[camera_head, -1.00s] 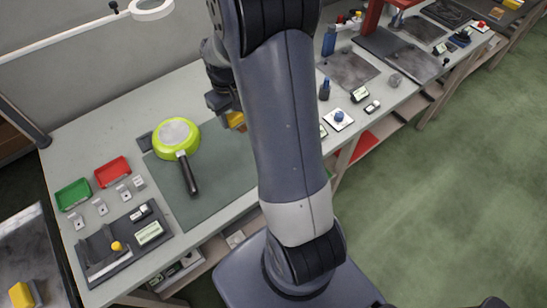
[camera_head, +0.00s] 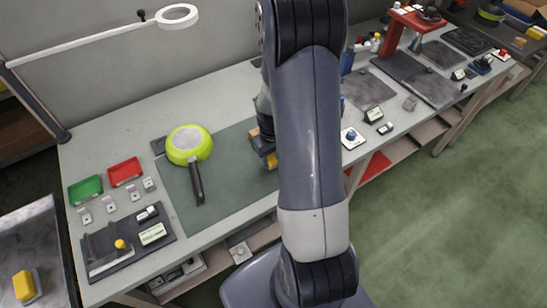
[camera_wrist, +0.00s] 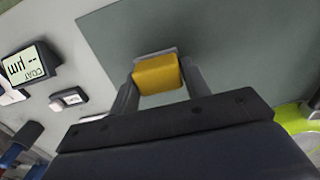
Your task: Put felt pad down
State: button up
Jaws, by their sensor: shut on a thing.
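The felt pad is a yellow block with a grey layer on one face. It is in my gripper (camera_head: 264,150), which is shut on it, and its yellow side (camera_head: 271,161) shows in the head view. In the wrist view the yellow block (camera_wrist: 157,75) sits between the two fingers of my gripper (camera_wrist: 160,88), with the grey-green mat beyond it. It is over the right part of the mat (camera_head: 225,185), right of the pan. I cannot tell whether it touches the mat. My arm hides part of the bench to its right.
A lime-green pan (camera_head: 189,146) lies on the mat, its black handle toward the front. Green (camera_head: 86,189) and red (camera_head: 125,172) trays are at left. A coating gauge (camera_wrist: 28,66) lies off the mat. The mat's front part is clear.

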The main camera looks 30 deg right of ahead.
aim_at(272, 155)
jog(key=shift+f, duration=0.7)
jog(key=shift+f, duration=0.15)
jog(key=o, duration=1)
jog(key=shift+c, duration=0.2)
notch_tip(272, 155, up, 12)
jog(key=b, duration=0.1)
jog(key=shift+a+r, duration=0.15)
jog(key=shift+r, duration=0.05)
